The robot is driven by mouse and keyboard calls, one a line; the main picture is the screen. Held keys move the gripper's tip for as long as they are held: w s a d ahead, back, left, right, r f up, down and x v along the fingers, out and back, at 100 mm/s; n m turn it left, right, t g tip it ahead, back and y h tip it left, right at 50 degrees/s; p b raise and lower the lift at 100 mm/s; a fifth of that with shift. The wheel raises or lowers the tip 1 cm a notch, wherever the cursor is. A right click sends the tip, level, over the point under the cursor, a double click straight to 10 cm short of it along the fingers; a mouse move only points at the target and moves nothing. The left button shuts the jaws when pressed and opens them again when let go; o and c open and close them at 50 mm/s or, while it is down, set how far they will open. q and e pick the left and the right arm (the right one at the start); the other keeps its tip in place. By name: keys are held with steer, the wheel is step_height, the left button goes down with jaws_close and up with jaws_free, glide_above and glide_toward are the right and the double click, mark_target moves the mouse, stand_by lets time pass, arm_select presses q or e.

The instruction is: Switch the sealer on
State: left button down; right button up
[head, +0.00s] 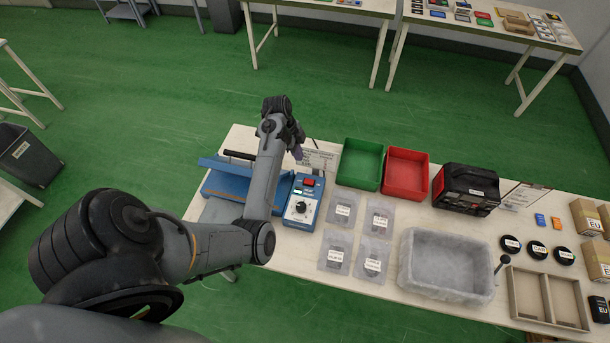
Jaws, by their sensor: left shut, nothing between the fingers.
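The sealer is a blue machine on the table, with a long blue body (222,184) and a black-handled bar on the left. Its blue control box (316,210) on the right carries a red switch (309,182) and a white dial with a black knob (301,207). I cannot tell the switch position at this size. My left arm passes over the sealer and hides its middle. My right gripper is out of view.
A green bin (360,164) and a red bin (405,173) stand right of the sealer, with a black and red case (466,188) beyond. Several labelled bags (342,208) lie near the control box. A grey tray (446,265) is farther right. A label stand (319,157) is close behind the control box.

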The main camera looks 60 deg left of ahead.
arm_select(q)
glide_toward(308, 181)
steer(key=x, duration=0.5)
steer(key=shift+w+d+f, duration=0.1)
steer(key=shift+f, duration=0.6)
